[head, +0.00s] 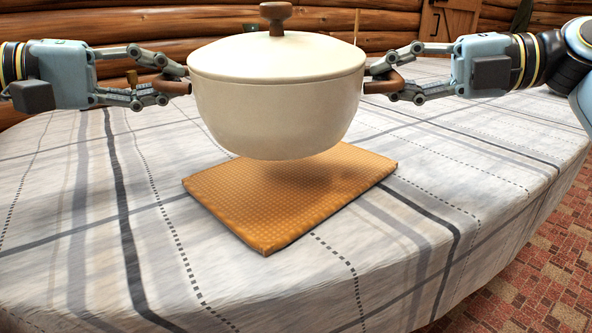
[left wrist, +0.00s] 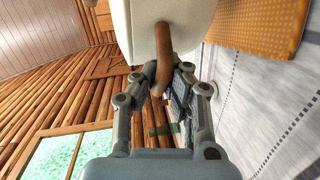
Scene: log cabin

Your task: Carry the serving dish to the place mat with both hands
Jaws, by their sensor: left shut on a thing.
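The serving dish (head: 277,110) is a cream pot with a lid and a brown knob, held upright in the air. It hangs above the orange place mat (head: 270,215), over the mat's far part, with a visible gap under it. My left gripper (head: 178,80) is shut on the dish's left brown handle, which also shows in the left wrist view (left wrist: 163,55). My right gripper (head: 378,78) is at the right brown handle, with its fingers closed around it. The mat also shows in the left wrist view (left wrist: 258,25).
The round table has a pale checked tablecloth (head: 80,230), clear around the mat in front and to both sides. A thin stick-like thing (head: 357,27) shows behind the dish. Log walls and a wooden door (head: 455,20) are beyond.

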